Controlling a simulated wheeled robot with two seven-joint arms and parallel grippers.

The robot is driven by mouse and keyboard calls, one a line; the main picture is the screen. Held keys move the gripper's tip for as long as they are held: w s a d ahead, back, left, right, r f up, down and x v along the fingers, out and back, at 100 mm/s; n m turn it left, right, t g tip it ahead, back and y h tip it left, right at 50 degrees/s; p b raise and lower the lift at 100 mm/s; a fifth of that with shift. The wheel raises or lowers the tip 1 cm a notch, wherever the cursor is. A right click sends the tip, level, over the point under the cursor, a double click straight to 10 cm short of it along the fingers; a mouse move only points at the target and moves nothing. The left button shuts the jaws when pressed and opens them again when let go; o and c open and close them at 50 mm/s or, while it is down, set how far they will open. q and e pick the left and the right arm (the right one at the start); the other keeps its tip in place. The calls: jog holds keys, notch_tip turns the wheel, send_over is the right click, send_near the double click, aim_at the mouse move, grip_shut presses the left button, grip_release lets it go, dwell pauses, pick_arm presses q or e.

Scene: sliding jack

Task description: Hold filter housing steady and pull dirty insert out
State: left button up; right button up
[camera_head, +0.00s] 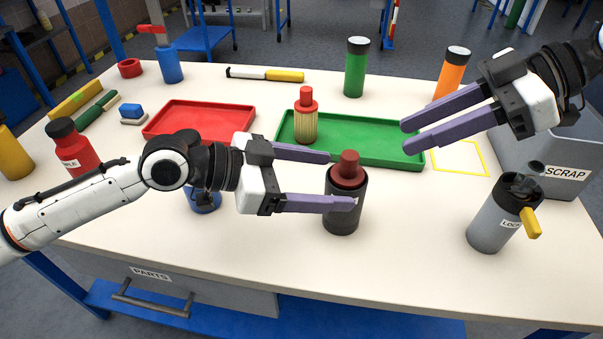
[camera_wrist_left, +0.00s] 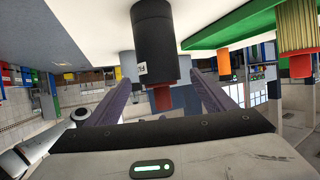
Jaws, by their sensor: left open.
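The filter housing (camera_head: 343,213) is a dark upright cylinder near the front middle of the table. The dull red dirty insert (camera_head: 348,168) sits in it, its knob and collar above the rim. My left gripper (camera_head: 341,180) is open, its purple fingers on either side of the housing's upper part; contact cannot be told. In the left wrist view, upside down, the housing (camera_wrist_left: 153,35) and insert (camera_wrist_left: 163,99) show between the spread fingers. My right gripper (camera_head: 405,137) is open and empty, above and right of the housing, over the green tray's right end.
A red-topped insert with a yellow pleated body (camera_head: 305,125) stands in the green tray (camera_head: 372,153). An empty red tray (camera_head: 160,128) is left of it. A grey scrap bin (camera_head: 565,150) and grey canister (camera_head: 488,228) stand right. A red bottle (camera_head: 80,155) stands left.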

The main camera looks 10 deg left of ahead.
aim_at(349, 181)
pick_arm(q)
jog(key=shift+x, duration=2.65)
jog(key=shift+s, duration=0.1)
jog(key=c, duration=1.2)
